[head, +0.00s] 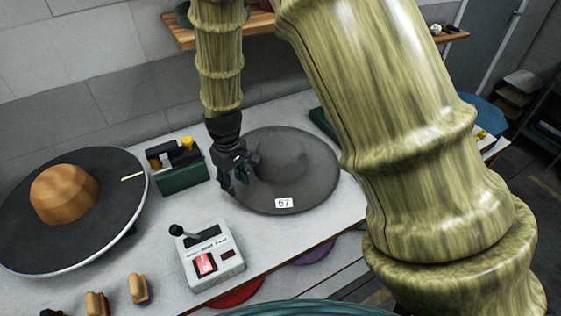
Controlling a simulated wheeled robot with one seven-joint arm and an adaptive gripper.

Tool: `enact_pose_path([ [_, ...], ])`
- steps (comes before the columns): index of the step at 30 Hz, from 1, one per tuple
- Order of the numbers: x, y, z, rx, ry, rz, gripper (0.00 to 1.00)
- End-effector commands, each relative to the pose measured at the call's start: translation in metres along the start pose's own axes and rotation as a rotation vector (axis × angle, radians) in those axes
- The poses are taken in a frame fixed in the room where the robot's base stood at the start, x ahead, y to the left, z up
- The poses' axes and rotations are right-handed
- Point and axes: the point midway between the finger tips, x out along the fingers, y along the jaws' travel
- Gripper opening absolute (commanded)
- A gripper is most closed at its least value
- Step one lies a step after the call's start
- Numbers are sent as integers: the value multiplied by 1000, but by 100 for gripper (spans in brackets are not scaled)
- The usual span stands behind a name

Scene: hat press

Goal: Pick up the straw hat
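No hat in the head view shows a clear straw weave. A wide grey hat (312,168) with a low crown and a white tag (284,203) reading "57" lies on the white table. My gripper (244,172) is over the left part of its brim, beside the crown. Whether it touches the brim, and how far its dark fingers are apart, I cannot tell. At the left a tan, rounded crown shape (64,192) sits in the middle of a wide black disc (112,212); I cannot tell whether it is a hat or a block.
A green box (183,178) with yellow and black items stands left of my gripper. A grey device (208,258) with a lever stands in front. Small wooden-topped pieces (137,288) stand at the front left. A wooden shelf (262,24) hangs behind. My arm covers the right.

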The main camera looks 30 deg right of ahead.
Motion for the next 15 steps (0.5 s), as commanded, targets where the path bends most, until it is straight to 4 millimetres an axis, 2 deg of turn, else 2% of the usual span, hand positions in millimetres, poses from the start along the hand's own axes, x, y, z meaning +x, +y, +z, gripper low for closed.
enact_pose_path([
  [15, 25, 0, 4, 3, -2, 0, 36],
])
